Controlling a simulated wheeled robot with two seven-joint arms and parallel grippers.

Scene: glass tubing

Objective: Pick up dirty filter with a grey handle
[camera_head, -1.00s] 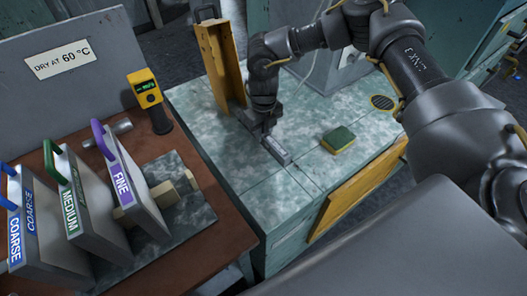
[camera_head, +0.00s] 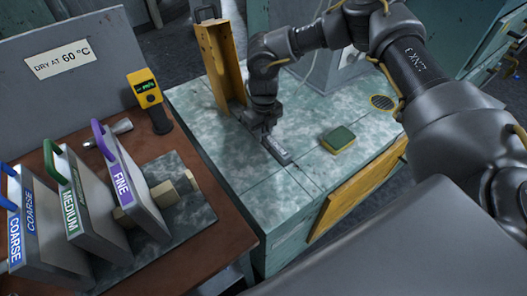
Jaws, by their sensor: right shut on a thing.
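My right gripper (camera_head: 267,137) points down at the worktop. It is shut at the rear end of a grey bar-like piece (camera_head: 279,154), which lies low against the worktop. I cannot tell whether this piece is the dirty filter's grey handle; no filter body shows under it. Filters with blue, green and purple handles stand at the left: the coarse filter (camera_head: 38,238), the medium filter (camera_head: 90,220) and the fine filter (camera_head: 138,195). My left gripper is not in view.
A tall yellow bracket (camera_head: 213,62) stands just left of my right gripper. A green and yellow sponge (camera_head: 338,139) lies to its right. A yellow and black handheld meter (camera_head: 149,98) stands on the brown table (camera_head: 222,243). The worktop's front (camera_head: 262,190) is clear.

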